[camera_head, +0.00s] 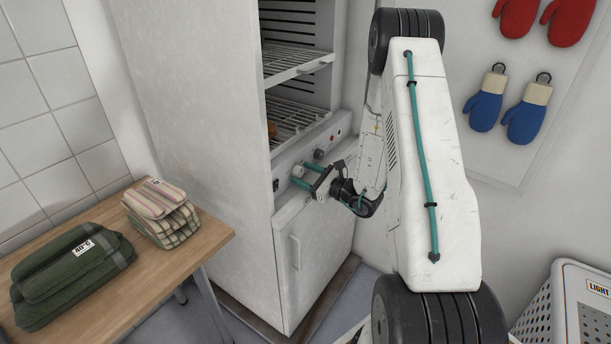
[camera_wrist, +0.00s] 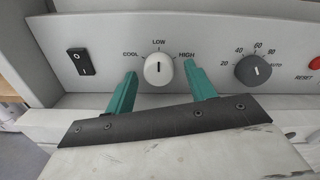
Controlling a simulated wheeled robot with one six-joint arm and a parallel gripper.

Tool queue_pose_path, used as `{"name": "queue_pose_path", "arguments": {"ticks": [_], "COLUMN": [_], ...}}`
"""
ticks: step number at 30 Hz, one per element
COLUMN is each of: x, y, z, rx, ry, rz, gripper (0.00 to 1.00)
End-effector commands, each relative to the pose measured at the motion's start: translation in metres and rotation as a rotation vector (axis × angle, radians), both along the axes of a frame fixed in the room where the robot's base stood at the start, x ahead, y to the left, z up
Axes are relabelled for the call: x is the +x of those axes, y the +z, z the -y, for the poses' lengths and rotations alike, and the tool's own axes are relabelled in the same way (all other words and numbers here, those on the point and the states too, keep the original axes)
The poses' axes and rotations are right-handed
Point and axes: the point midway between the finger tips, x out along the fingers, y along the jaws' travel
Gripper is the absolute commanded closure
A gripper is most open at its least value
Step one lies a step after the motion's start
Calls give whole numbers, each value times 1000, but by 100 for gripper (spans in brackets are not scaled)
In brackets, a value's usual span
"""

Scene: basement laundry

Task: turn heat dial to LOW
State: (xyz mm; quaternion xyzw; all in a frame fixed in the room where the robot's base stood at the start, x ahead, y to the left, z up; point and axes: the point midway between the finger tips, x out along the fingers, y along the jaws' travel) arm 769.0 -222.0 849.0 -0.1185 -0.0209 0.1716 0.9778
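The white heat dial (camera_wrist: 158,70) is on the grey panel in the wrist view, with COOL to its left, LOW above and HIGH to its right. Its short dark mark looks upright, in line with LOW. My gripper (camera_wrist: 160,72) is open, with one teal finger on each side of the dial. Gaps show between the fingers and the dial, so it is not clamped. In the head view my gripper (camera_head: 300,176) is at the cabinet's control panel, and its fingers largely hide the dial.
A grey timer dial (camera_wrist: 253,70) and a red reset button (camera_wrist: 314,63) sit right of the heat dial; a black rocker switch (camera_wrist: 80,62) sits left. Open wire shelves (camera_head: 295,63) are above the panel. A wooden table (camera_head: 195,250) with folded cloths stands left.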

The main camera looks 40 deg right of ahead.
Motion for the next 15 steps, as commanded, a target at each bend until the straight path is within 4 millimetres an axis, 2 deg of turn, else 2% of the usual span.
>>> {"name": "queue_pose_path", "arguments": {"ticks": [8,15], "x": [-7,-44], "y": [0,0], "z": [3,17], "rx": [1,1], "ry": [-2,-4], "rz": [-1,-1], "gripper": [45,45]}}
